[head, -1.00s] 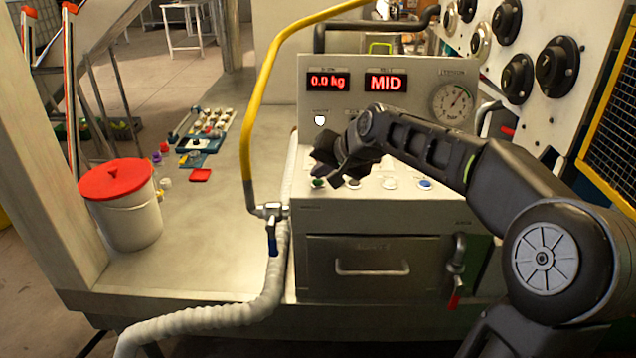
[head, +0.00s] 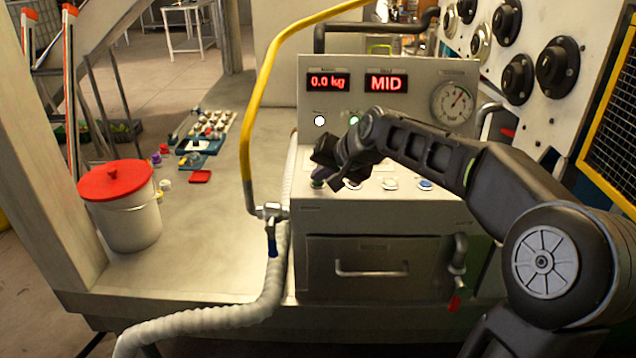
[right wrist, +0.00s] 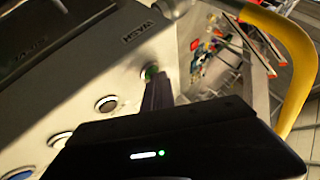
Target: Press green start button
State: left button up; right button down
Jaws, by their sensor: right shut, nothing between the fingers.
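The green start button (head: 317,184) is at the left end of the button row on the grey press panel. In the right wrist view the green button (right wrist: 150,73) lies at the tip of my fingers and is partly covered. My right gripper (head: 320,174) is shut and empty, pointing down onto the button. In the right wrist view the closed fingers (right wrist: 157,88) appear to touch the button; how far it is pushed in cannot be told. A green lamp (head: 354,118) on the upright panel is lit. My left gripper is not in view.
White buttons (head: 391,184) and a blue button (head: 425,184) sit right of the green one. A white bucket with a red lid (head: 130,225) stands on the table at left. Red displays read 0.0 kg and MID.

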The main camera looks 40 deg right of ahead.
aim_at(320, 185)
jog(key=shift+r+p, duration=0.65)
jog(key=shift+r, duration=0.15)
jog(key=shift+r+p, duration=1.95)
jog(key=shift+r, duration=0.6)
